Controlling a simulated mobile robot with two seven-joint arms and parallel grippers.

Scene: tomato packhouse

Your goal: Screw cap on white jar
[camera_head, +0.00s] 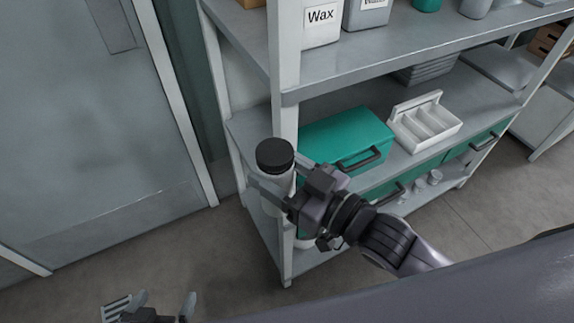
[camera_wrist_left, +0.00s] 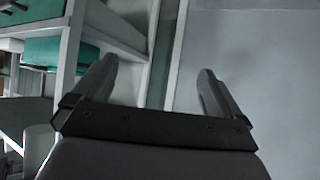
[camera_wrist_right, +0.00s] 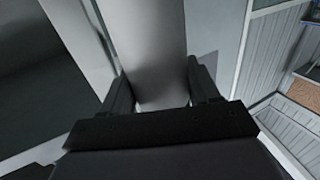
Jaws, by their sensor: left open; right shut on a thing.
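A white jar (camera_head: 275,183) with a black cap (camera_head: 275,154) on its top stands upright in the grip of my right gripper (camera_head: 272,189), in front of the shelf post. My right gripper is shut on the jar's body, below the cap. The jar's pale side also shows between the fingers in the right wrist view (camera_wrist_right: 160,60); the cap is out of that view. Whether the cap is screwed tight cannot be told. My left gripper (camera_head: 150,306) is open and empty at the bottom left, lower than the jar and apart from it. Its spread fingers show in the left wrist view (camera_wrist_left: 158,92).
A metal shelf rack (camera_head: 400,75) stands behind the jar. It holds a green toolbox (camera_head: 345,138), a white divided tray (camera_head: 428,124) and a container labelled Wax (camera_head: 320,25). A grey door (camera_head: 85,130) is at left. The floor between door and rack is clear.

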